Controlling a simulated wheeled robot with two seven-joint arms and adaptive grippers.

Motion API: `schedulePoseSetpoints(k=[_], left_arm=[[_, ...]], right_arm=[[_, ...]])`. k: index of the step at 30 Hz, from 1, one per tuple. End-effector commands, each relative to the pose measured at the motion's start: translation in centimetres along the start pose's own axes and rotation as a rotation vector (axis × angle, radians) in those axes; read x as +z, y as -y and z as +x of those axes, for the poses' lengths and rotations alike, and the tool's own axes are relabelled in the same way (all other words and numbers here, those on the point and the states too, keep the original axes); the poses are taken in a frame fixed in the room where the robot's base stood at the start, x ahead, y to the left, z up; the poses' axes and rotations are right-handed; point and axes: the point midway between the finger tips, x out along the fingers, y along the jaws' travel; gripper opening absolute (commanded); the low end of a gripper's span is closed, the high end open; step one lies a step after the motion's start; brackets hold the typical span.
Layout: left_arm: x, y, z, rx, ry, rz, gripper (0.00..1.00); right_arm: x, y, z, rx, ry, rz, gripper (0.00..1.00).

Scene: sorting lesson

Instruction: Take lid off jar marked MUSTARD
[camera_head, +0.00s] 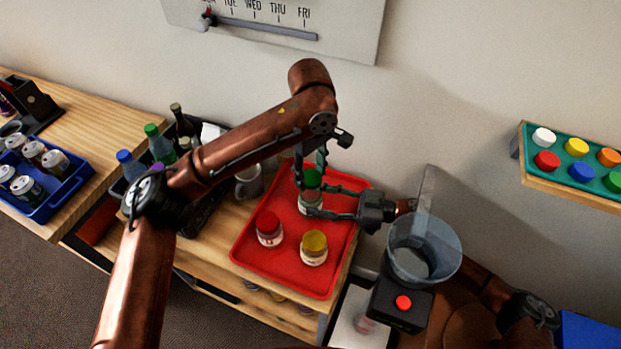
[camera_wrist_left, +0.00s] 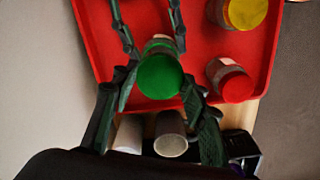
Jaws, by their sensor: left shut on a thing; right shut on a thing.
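A jar with a green lid (camera_head: 311,178) stands on the red tray (camera_head: 285,283). My left gripper (camera_head: 310,172) comes down from above, shut on the green lid. The lid also shows between its fingers in the left wrist view (camera_wrist_left: 159,77). My right gripper (camera_head: 308,197) reaches in from the right and is shut around the jar's glass body (camera_head: 308,207). I cannot tell whether the lid is still seated. A red-lidded jar (camera_head: 269,230) and a yellow-lidded jar (camera_head: 314,249) stand nearer on the tray. No label is readable, so I cannot tell which jar says MUSTARD.
A clear container on a black base with a red button (camera_head: 403,302) stands right of the tray. Bottles, including a green-capped one (camera_head: 160,145), stand left behind my left arm. A blue crate (camera_head: 45,208) holds cans at far left.

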Motion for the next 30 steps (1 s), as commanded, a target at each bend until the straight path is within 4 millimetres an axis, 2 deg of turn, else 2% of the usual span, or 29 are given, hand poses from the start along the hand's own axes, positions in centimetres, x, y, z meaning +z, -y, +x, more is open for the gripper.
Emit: schedulePoseSetpoints(k=[3, 8, 9, 15, 18, 26, 30], left_arm=[[-0.1, 0.0, -0.9, 0.000, 0.000, -0.001, 0.11], [0.0, 0.0, -0.9, -0.001, 0.001, -0.001, 0.11], [0.0, 0.0, -0.8, -0.001, 0.001, -0.001, 0.11], [0.0, 0.0, -0.8, -0.001, 0.001, 0.000, 0.11], [0.0, 0.0, -0.8, -0.001, 0.001, 0.000, 0.11], [0.0, 0.0, -0.8, -0.001, 0.001, 0.000, 0.11], [0.0, 0.0, -0.8, -0.001, 0.001, 0.000, 0.11]], right_arm=[[0.0, 0.0, 0.0, 0.000, 0.000, 0.000, 0.00], [0.0, 0.0, 0.0, 0.000, 0.000, 0.000, 0.00], [0.0, 0.0, 0.0, 0.000, 0.000, 0.000, 0.49], [0.0, 0.0, 0.0, 0.000, 0.000, 0.000, 0.62], [0.0, 0.0, 0.0, 0.000, 0.000, 0.000, 0.68], [0.0, 0.0, -0.1, 0.000, 0.000, 0.000, 0.68], [0.1, -0.1, -1.3, 0.002, 0.001, 0.002, 0.68]])
